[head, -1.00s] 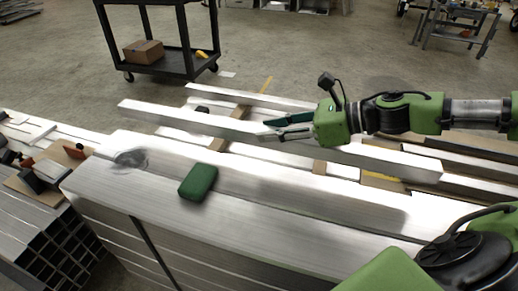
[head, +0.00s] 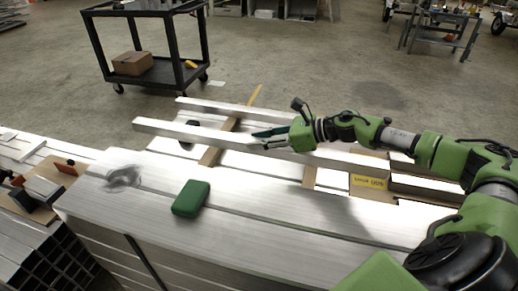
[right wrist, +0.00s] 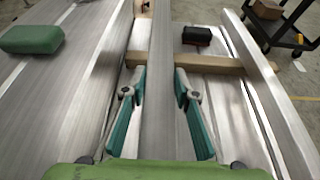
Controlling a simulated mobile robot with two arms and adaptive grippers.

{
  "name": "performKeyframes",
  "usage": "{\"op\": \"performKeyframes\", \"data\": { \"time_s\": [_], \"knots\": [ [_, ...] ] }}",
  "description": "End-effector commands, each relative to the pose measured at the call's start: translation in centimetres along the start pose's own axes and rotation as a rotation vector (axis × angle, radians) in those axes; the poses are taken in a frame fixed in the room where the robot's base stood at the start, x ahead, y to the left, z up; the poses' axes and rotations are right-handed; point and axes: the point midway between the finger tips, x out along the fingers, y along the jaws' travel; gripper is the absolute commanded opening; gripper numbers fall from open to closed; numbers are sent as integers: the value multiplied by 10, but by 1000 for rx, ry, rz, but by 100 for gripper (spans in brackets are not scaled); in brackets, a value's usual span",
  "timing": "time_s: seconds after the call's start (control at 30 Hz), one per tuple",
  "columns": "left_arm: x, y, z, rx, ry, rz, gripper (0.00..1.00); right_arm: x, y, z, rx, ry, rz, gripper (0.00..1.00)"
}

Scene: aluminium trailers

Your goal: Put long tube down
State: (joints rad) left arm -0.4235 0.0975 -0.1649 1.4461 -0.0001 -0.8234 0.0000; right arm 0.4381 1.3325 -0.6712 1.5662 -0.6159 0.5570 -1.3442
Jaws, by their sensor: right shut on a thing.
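The long tube (head: 190,132) is a square aluminium bar lying left to right across the head view, beyond the near stack. My right gripper (head: 270,138) is shut on it near its middle. In the right wrist view, the tube (right wrist: 160,75) runs lengthwise between the teal fingers of my right gripper (right wrist: 160,100). The tube is over wooden spacers (head: 213,154) and pale lower bars. I cannot tell whether it touches the spacers. My left gripper is not in view.
A green block (head: 191,198) lies on the near aluminium stack (head: 140,205). Another bar (head: 235,109) lies beyond the held tube. A small black object (right wrist: 197,36) sits beside the tube near a spacer. A black cart (head: 150,78) with a cardboard box (head: 132,63) stands behind on open floor.

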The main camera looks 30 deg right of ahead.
Motion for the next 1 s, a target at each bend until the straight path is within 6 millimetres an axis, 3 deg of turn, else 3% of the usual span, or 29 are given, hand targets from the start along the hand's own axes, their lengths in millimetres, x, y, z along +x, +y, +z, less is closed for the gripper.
{"op": "performKeyframes", "data": {
  "time_s": [0.27,0.57,0.73,1.0],
  "knots": [
    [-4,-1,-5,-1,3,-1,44,9,-13,-8,-3,-8,-2,0],
    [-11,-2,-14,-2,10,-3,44,22,-16,-38,-2,-7,0,0],
    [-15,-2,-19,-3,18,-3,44,22,-16,-39,-2,-7,-1,0],
    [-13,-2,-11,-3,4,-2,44,23,-16,-40,-3,-7,-1,0]
  ]
}}
